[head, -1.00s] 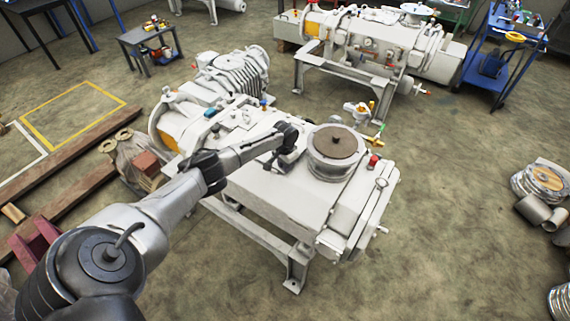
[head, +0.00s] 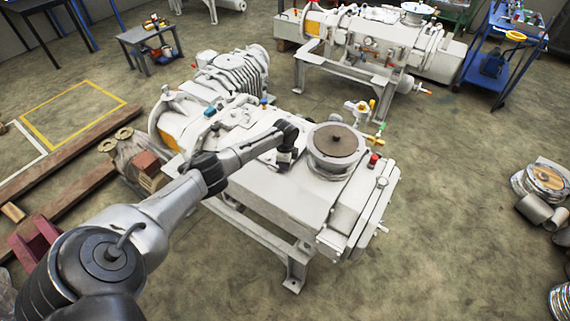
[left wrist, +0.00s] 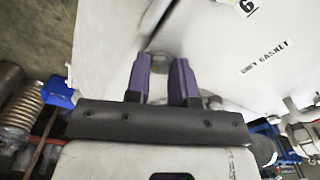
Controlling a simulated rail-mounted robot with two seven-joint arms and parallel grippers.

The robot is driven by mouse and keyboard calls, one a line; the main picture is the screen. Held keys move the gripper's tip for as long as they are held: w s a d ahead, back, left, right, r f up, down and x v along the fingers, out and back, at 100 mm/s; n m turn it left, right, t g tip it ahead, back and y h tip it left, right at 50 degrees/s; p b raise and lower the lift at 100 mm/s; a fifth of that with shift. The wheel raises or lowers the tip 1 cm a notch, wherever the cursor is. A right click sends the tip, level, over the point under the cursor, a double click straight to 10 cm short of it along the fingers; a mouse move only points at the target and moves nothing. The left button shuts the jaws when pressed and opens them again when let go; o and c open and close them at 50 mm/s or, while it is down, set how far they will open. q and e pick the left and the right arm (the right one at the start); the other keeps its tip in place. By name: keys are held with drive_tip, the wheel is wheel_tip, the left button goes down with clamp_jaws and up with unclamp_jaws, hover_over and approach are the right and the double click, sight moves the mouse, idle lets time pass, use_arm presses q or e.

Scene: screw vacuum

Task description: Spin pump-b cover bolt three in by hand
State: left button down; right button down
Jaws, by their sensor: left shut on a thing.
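The near pale-grey pump (head: 290,195) stands on a frame mid-view, with a flanged port and brown disc (head: 336,143) on top. I cannot tell from a label whether it is pump-b. My left gripper (head: 284,163) points down at the pump's top, left of the port. In the left wrist view, its purple fingers (left wrist: 161,78) are closed around a small greyish piece (left wrist: 157,88), apparently the bolt, mostly hidden. Bolt hole and threads are not visible. My right gripper is out of view.
A second pump (head: 385,50) stands behind on its own frame. A blue cart (head: 495,70) is at the back right and a small grey table (head: 150,45) at the back left. Wooden beams (head: 70,150) lie at left.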

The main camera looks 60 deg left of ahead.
use_arm(q)
drive_tip(key=m, duration=0.4)
drive_tip(key=shift+w+r+m+b, duration=0.1)
drive_tip(key=shift+m+b, duration=0.3)
drive_tip(key=m+b, duration=0.1)
drive_tip(key=m, duration=0.4)
drive_tip(key=m+b, duration=0.1)
drive_tip(key=m, duration=0.4)
drive_tip(key=shift+m+b, duration=0.35)
drive_tip(key=shift+m, duration=0.05)
drive_tip(key=m+b, duration=0.1)
drive_tip(key=m, duration=0.3)
drive_tip(key=shift+m, duration=0.3)
drive_tip(key=shift+m+b, duration=0.4)
drive_tip(key=m+b, duration=0.1)
drive_tip(key=b, duration=0.1)
drive_tip(key=m+b, duration=0.2)
drive_tip(key=b, duration=0.1)
drive_tip(key=shift+f, duration=0.25)
drive_tip(key=shift+r+m+b, duration=0.25)
drive_tip(key=shift+m+b, duration=0.35)
drive_tip(key=shift+b, duration=0.4)
